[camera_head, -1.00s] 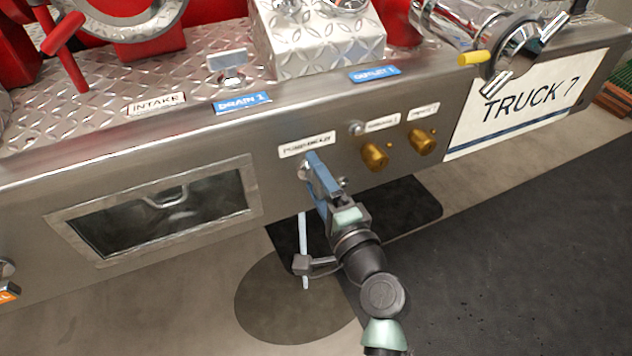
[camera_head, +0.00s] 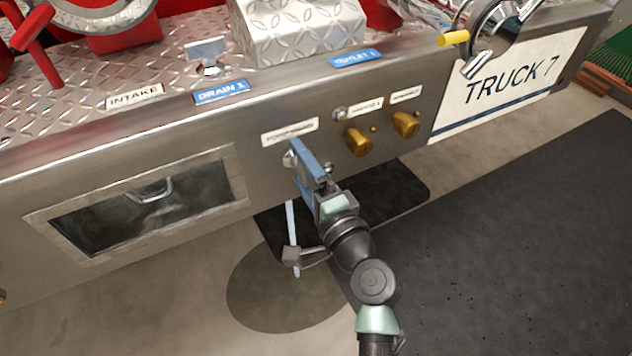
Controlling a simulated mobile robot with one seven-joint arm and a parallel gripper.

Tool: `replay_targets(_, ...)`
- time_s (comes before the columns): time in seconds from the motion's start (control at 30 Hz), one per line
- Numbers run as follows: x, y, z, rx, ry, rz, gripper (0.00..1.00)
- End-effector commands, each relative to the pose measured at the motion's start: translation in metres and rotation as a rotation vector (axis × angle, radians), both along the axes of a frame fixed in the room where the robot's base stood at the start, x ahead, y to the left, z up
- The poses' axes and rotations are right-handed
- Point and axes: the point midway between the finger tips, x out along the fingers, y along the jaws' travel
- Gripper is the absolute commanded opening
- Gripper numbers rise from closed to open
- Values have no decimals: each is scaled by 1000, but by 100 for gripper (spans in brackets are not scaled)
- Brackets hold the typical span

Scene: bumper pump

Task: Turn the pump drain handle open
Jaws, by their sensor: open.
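My gripper (camera_head: 303,172), with blue fingers, is open at the front metal panel, just under a small white label (camera_head: 290,131) too blurred to read. A small silver fitting (camera_head: 289,158) shows at the left of the fingers. It may be part of the pump drain handle; the fingers hide most of what is there. I cannot tell whether the fingers touch it or have it between them. Up on the treadplate, a silver T-shaped handle (camera_head: 207,52) stands behind the blue DRAIN 1 label (camera_head: 221,92), well away from my gripper.
Two brass knobs (camera_head: 358,141) (camera_head: 405,123) sit right of my gripper. A framed recess (camera_head: 145,204) is to its left. The TRUCK 7 plate (camera_head: 508,85) and a chrome fitting with a yellow lever (camera_head: 453,39) are at the right. Open floor (camera_head: 540,240) lies in front.

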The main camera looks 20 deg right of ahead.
Motion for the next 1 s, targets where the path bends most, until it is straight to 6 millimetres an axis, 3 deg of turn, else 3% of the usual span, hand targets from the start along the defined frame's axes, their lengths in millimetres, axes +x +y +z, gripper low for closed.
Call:
replay_targets(0.6, -112, -5, 0, 0, 3, -4, 100)
replay_targets(0.8, -125, -5, 0, -1, 2, -3, 100)
replay_targets(1.0, -126, -5, 0, -2, 2, -2, 100)
